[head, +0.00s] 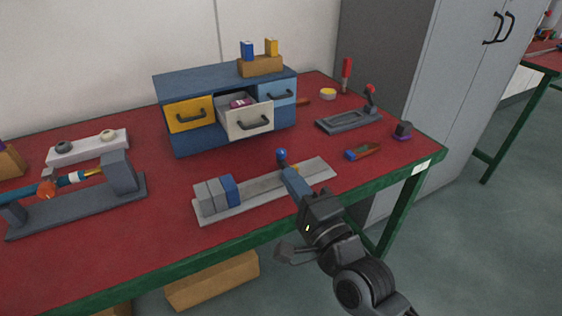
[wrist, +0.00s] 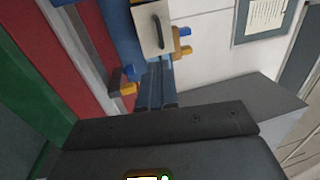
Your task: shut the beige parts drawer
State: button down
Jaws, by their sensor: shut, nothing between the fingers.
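The beige parts drawer (head: 248,121) is pulled out of the middle of the blue cabinet (head: 180,140) on the red table. A small pink item (head: 240,102) shows inside it. Its dark bar handle faces the front. In the wrist view the beige drawer front (wrist: 146,34) with its handle shows at the top, beyond my fingertips. My gripper (head: 287,172) is shut and empty, with blue fingers. It is in front of the cabinet, to the right of and nearer than the drawer, apart from it. The fingers also show in the wrist view (wrist: 157,68).
The yellow drawer (head: 190,114) and the light blue drawer (head: 279,93) flank it. A grey rail fixture (head: 262,190) with blocks and a blue ball knob (head: 281,154) lies near my gripper. A wooden block (head: 260,66) with pegs sits on the cabinet. A clamp (head: 352,118) stands right.

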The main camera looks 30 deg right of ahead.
send_near(244, 113)
jog(key=w, duration=0.2)
jog(key=w+d+f, duration=0.1)
jog(key=shift+p, duration=0.4)
jog(key=w+b, duration=0.4)
jog(key=w, duration=0.6)
jog(key=shift+w+f, duration=0.1)
jog(key=shift+w, duration=0.25)
jog(key=shift+r, duration=0.3)
